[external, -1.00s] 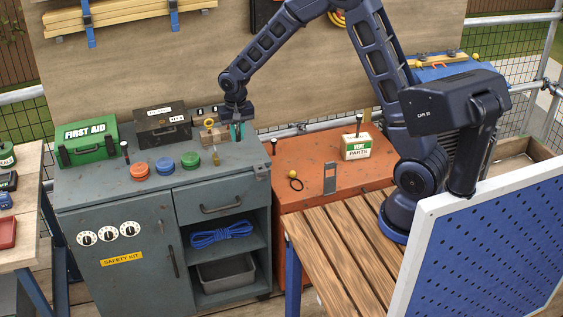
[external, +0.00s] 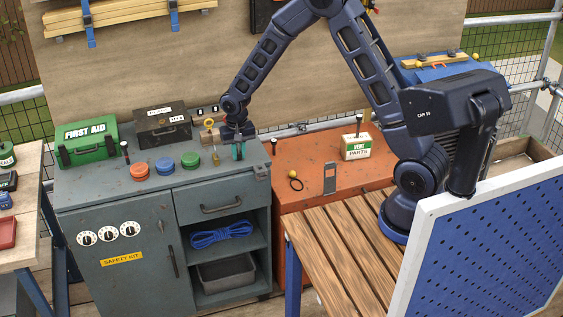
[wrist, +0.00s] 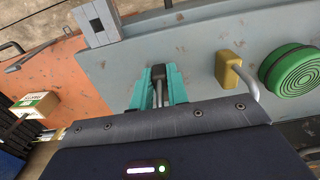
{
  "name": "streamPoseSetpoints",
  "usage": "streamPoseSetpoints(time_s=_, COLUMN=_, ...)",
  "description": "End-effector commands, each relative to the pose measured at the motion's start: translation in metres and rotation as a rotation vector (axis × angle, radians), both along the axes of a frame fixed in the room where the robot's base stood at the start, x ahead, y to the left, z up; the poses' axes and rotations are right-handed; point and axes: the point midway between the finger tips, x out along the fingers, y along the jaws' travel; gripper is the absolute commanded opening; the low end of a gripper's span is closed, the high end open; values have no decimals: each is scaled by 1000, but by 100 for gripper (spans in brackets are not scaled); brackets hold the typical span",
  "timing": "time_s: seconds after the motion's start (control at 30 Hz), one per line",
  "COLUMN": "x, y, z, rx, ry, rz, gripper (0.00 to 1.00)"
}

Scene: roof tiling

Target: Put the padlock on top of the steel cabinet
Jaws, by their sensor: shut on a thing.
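The steel cabinet (external: 236,196) is the worn grey-blue one at the left of centre in the external view. Its top (wrist: 205,38) fills much of the wrist view. My gripper (wrist: 159,72) is shut on a dark padlock (wrist: 158,73) with a pale metal shackle pointing back toward the palm. In the external view my gripper (external: 238,151) is low over the cabinet top, near its right end. The held padlock is mostly hidden there. I cannot tell whether it touches the top. A brass padlock (wrist: 230,70) lies apart, to the right in the wrist view.
Green (external: 190,159), blue (external: 165,164) and orange (external: 139,170) round pieces, a first aid box (external: 88,143) and a dark case (external: 163,128) stand on the cabinet. A grey bracket (wrist: 97,22) sits at its corner. A lower orange cabinet (external: 310,165) adjoins on the right.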

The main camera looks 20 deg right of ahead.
Motion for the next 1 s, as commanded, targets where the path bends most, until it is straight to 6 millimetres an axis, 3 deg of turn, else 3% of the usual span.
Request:
streamPoseSetpoints(time_s=0.1, x=0, y=0, z=-3, rx=0, ry=0, rz=0, gripper=0)
streamPoseSetpoints(time_s=0.13, x=0, y=0, z=-2, rx=0, ry=0, rz=0, gripper=22)
streamPoseSetpoints(time_s=0.2, x=0, y=0, z=-2, rx=0, ry=0, rz=0, gripper=36)
streamPoseSetpoints(time_s=0.23, x=0, y=0, z=-2, rx=0, ry=0, rz=0, gripper=38)
streamPoseSetpoints(time_s=0.63, x=1, y=0, z=6, rx=2, ry=-2, rz=-1, gripper=38)
streamPoseSetpoints(time_s=1.0, x=1, y=0, z=71, rx=2, ry=-4, rz=-1, gripper=38)
